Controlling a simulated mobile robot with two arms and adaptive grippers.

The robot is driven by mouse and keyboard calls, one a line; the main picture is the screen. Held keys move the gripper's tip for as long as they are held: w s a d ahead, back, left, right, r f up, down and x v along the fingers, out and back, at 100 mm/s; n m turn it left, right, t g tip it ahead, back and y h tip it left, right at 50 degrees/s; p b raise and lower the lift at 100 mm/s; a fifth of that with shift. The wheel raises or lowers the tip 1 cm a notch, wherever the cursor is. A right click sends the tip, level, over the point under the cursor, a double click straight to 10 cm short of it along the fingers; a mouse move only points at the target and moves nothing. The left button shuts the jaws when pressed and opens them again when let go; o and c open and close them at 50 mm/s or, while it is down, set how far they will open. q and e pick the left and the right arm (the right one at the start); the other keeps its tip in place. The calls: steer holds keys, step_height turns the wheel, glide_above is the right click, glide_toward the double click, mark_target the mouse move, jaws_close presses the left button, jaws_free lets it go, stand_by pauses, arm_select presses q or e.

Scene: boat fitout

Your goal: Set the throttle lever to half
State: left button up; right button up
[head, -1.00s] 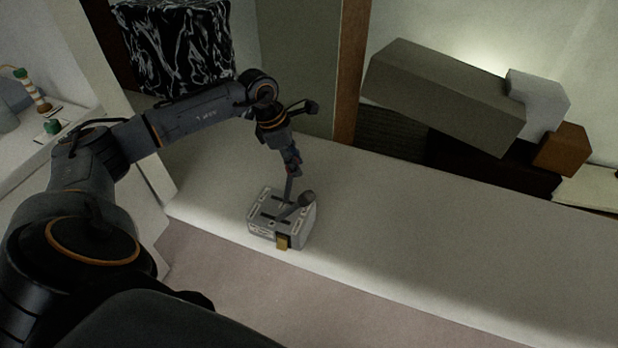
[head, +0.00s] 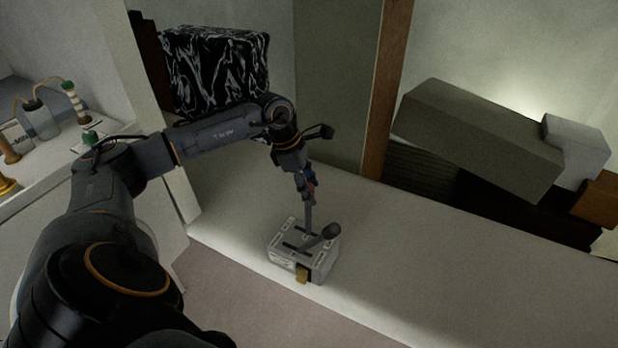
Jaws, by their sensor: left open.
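The control box (head: 290,260) is grey, with slots and pale markings on top and a yellow tab on its front. It sits on the pale bench top. One lever (head: 330,231) with a dark round knob leans to the right. A second, thinner lever (head: 307,217) stands nearly upright from the other slot. My left gripper (head: 308,190) is open at the top of this upright lever. A small red patch shows between or beside the fingers. I cannot tell whether they touch the lever. The lever markings are too small to read. My right gripper is out of view.
A black-and-white patterned block (head: 215,70) stands behind my left arm. A wooden post (head: 387,90) and a long grey-green box (head: 478,138) are at the back. Bottles (head: 40,118) stand on a shelf at left. The bench right of the control box is clear.

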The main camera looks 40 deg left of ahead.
arm_select(q)
steer(key=v, duration=1.2)
steer(key=shift+a+f, duration=0.1)
